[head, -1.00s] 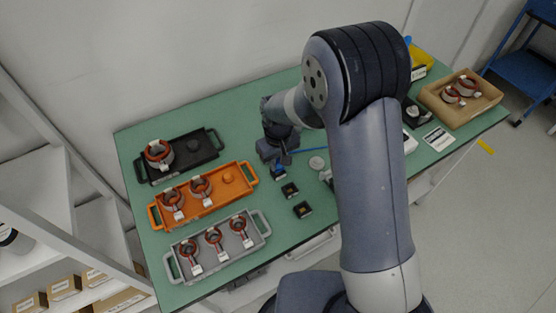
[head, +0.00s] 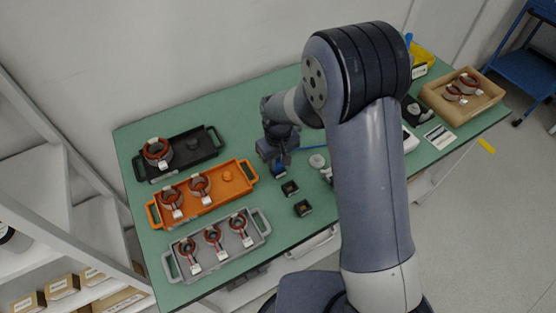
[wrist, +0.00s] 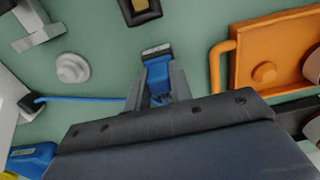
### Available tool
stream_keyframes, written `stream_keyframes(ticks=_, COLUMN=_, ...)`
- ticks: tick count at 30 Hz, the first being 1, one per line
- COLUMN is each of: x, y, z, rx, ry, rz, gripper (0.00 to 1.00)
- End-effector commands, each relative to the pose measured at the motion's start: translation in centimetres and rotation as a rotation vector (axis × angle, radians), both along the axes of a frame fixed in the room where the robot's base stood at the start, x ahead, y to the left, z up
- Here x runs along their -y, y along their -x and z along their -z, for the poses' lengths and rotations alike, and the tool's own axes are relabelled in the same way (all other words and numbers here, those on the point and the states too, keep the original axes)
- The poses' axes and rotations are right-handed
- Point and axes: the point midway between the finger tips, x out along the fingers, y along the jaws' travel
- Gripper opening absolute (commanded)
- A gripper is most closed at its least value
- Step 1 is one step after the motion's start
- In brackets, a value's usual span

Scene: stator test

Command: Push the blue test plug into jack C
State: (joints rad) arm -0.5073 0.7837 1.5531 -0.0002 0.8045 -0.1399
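The blue test plug (wrist: 157,72) is between the two fingers of my gripper (wrist: 159,82) in the wrist view, with the fingers against its sides. A dark edge with a pale strip shows at its far end; I cannot tell whether it is seated in a jack. In the head view the plug (head: 279,170) sits low over the table at the head of a row of dark jack blocks. The middle jack block (head: 290,188) and the nearest jack block (head: 303,208) are clear of it. No jack letters are readable.
A blue cable (wrist: 80,99) runs left from the plug. A pale round knob (wrist: 72,69) and a grey bracket (wrist: 38,25) stand to its left. The orange tray (wrist: 232,48) is close on the right. Black (head: 215,140) and grey (head: 262,222) trays flank it.

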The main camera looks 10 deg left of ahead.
Motion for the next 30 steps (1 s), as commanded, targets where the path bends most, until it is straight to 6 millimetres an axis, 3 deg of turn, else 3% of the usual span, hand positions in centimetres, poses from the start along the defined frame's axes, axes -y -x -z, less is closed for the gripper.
stream_keyframes(ticks=9, x=0.0, y=0.0, z=0.0, rx=0.0, ry=0.0, rz=0.0, gripper=0.46)
stream_keyframes(ticks=19, x=0.0, y=-0.1, z=-0.6, rx=0.002, ry=-0.002, rz=0.0, gripper=0.47)
stream_keyframes(ticks=23, x=-0.1, y=-0.1, z=-2.2, rx=0.005, ry=-0.002, rz=0.0, gripper=0.47)
stream_keyframes(ticks=30, x=-0.1, y=-0.1, z=-7.1, rx=0.005, ry=-0.003, rz=0.0, gripper=0.47)
